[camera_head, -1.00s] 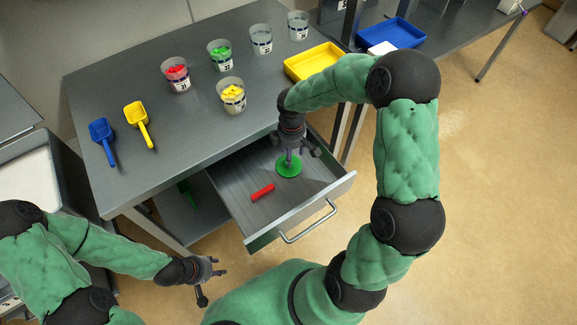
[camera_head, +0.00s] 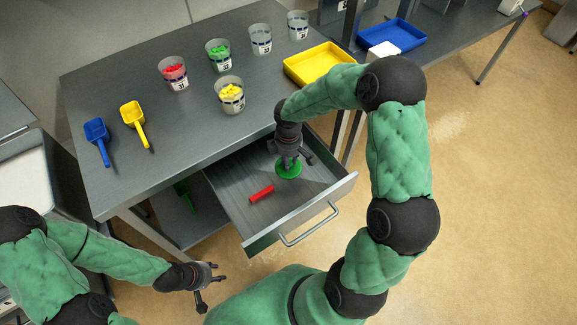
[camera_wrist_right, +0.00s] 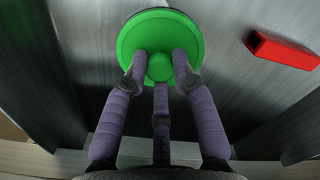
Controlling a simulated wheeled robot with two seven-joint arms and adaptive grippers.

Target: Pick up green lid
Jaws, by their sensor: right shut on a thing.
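The green lid (camera_head: 288,168) is a round disc with a raised knob, lying in the open drawer (camera_head: 240,195). It also shows in the right wrist view (camera_wrist_right: 160,38). My right gripper (camera_head: 288,160) reaches down into the drawer from above. Its fingers (camera_wrist_right: 160,75) are shut around the lid's knob. I cannot tell whether the lid is lifted off the drawer floor. My left gripper (camera_head: 208,285) hangs empty in front of the table, away from the drawer, with its fingers apart.
A red block (camera_head: 262,193) lies in the drawer near the lid. On the table (camera_head: 180,125) stand several cups, a blue scoop (camera_head: 97,135), a yellow scoop (camera_head: 134,118) and a yellow tray (camera_head: 318,64).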

